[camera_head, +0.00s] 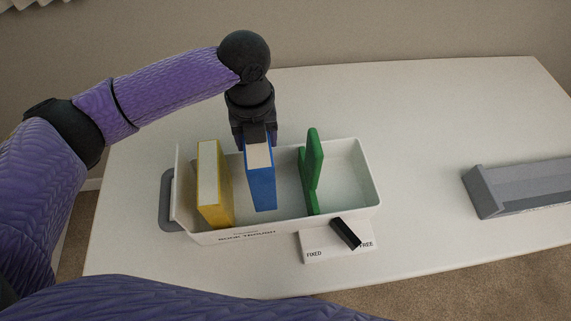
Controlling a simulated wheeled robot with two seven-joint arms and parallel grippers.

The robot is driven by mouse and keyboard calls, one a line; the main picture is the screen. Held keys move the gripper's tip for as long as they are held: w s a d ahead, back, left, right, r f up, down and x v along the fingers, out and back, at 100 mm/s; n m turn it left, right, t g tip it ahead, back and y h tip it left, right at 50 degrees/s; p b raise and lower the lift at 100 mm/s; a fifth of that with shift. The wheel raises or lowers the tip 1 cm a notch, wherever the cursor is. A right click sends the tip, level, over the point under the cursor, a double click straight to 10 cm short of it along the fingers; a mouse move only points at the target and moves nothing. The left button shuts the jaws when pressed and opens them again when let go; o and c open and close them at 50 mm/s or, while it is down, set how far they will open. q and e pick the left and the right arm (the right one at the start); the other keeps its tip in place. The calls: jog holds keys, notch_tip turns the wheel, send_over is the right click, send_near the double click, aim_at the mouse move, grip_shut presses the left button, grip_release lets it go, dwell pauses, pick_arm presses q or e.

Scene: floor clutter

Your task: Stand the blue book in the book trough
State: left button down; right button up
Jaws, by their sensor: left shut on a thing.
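The blue book (262,186) is upright inside the outline of the white book trough (368,178), between a yellow book (214,185) and a green divider (312,171). My left gripper (259,138) is above it, pointing down and shut on its top end. I cannot tell whether the blue book's lower edge touches the trough floor. The yellow book stands upright at the trough's left part. The green divider stands right of the blue book with a gap between them. My right gripper is not in view.
A small panel (318,250) at the trough's front reads FIXED and FREE, with a black lever (346,233) tilted on it. A grey tray (520,185) lies at the right edge. The white table (430,120) is clear between trough and tray.

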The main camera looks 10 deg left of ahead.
pick_arm(q)
jog(key=f+b, duration=0.1)
jog(key=f, duration=0.2)
jog(key=f+b, duration=0.1)
jog(key=f, duration=0.2)
jog(key=f+b, duration=0.1)
jog(key=f, duration=0.3)
jog(key=shift+s, duration=0.3)
jog(key=shift+r, duration=0.1)
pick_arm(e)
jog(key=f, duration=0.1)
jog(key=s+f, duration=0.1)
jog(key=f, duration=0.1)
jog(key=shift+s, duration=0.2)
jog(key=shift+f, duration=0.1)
pick_arm(q)
grip_release()
notch_tip(320, 180, up, 11)
jog(key=p, duration=0.3)
jog(key=shift+r+p, duration=0.1)
jog(key=shift+p, duration=0.2)
jog(key=shift+r, duration=0.45)
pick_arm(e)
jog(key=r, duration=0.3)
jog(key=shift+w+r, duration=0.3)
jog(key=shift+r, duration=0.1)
